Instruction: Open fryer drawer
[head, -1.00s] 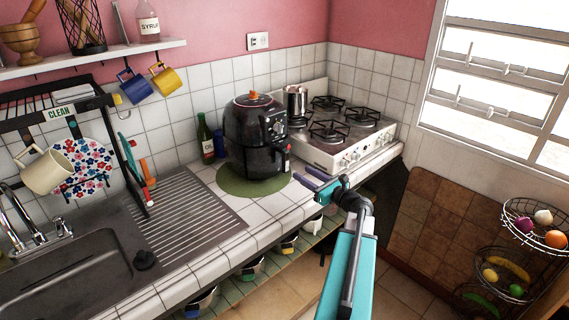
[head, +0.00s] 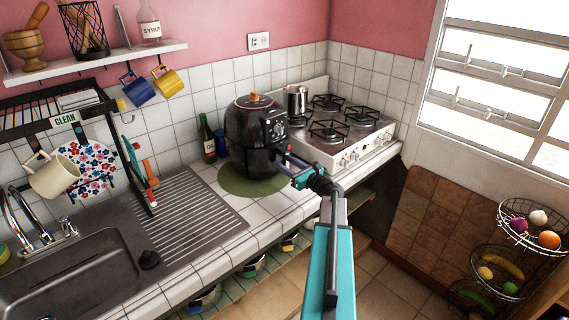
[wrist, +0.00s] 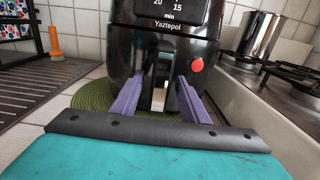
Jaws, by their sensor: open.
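The black air fryer (head: 252,130) stands on a round green mat (head: 232,180) on the tiled counter. Its drawer looks shut. In the wrist view the fryer's front (wrist: 140,50) fills the upper middle, and the drawer handle (wrist: 160,85) stands out upright in the centre. My gripper (wrist: 160,97) is open, with one purple finger on each side of the handle. I cannot tell whether the fingers touch it. In the head view my gripper (head: 289,166) is at the fryer's right front side.
The stove (head: 345,150) with a metal pot (head: 297,101) stands right of the fryer. A green bottle (head: 207,139) is behind it to the left. The sink (head: 85,260) and drainboard lie further left. The counter in front of the fryer is mostly clear.

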